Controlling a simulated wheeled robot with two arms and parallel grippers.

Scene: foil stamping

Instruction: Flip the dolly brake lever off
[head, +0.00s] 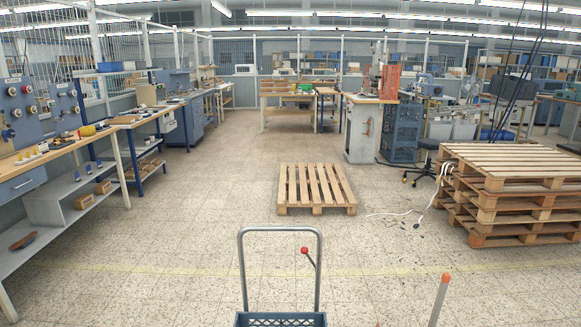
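The dolly's grey tubular handle (280,231) stands upright at the bottom centre of the head view. A blue crate (280,319) shows at the foot of the handle, cut off by the lower edge. A lever with a red ball knob (304,250) sits inside the handle by its right upright. Its thin rod slants from the knob down to the right upright, with the knob up and to the left. The dolly's deck and wheels are out of view. Neither of my grippers shows.
A low wooden pallet (316,186) lies on the open tiled floor ahead. A stack of pallets (505,190) stands at the right, with a loose white cable (395,214) near it. A grey post with an orange tip (440,299) rises right of the dolly. Workbenches (70,150) line the left.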

